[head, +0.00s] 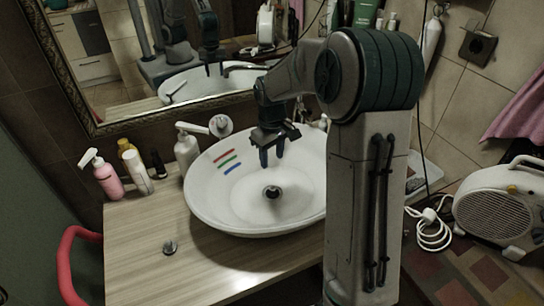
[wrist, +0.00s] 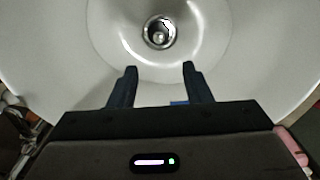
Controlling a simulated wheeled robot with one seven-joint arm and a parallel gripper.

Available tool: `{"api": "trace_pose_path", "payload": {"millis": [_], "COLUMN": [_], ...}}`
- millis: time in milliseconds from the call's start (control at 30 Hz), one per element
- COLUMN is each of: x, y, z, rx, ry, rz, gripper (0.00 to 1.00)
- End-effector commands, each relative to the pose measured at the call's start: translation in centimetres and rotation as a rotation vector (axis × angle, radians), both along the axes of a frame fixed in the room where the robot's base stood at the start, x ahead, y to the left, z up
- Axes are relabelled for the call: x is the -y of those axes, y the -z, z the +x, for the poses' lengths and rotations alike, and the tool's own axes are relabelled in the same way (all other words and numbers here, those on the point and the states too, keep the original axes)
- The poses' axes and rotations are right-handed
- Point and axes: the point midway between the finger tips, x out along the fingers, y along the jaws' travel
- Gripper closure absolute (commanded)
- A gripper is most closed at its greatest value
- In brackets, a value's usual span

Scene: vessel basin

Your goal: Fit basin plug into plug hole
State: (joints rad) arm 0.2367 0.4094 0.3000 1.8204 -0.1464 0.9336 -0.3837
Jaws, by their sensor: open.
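The white basin (head: 225,205) stands on the wooden counter, with its round metal plug hole (head: 272,192) at the bottom. In the wrist view the plug hole (wrist: 159,33) is a shiny ring with a dark inside and a small bright metal piece in it. I cannot tell whether that piece is a plug or part of the drain. A small round metal piece (head: 170,247), which may be the basin plug, sits on the counter left of the basin. My gripper (head: 272,156) is open and empty above the basin, pointing down; its fingers (wrist: 160,68) show apart in the wrist view.
A pink pump bottle (head: 108,180), a white bottle (head: 138,172) and a soap dispenser (head: 186,150) stand along the counter's back left. A mirror (head: 150,60) hangs behind. A white fan heater (head: 500,210) is at the right. The counter's front left is mostly clear.

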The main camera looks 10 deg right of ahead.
Motion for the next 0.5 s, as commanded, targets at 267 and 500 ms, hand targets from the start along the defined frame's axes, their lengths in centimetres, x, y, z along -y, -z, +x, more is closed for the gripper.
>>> {"api": "trace_pose_path", "payload": {"millis": [267,500], "x": [0.0,0.0], "y": [-4.4,-4.3], "z": [0.0,0.0], "rx": [0.000,0.000], "ry": [0.000,0.000], "rz": [-0.001,-0.001], "gripper": [0.56,0.56]}}
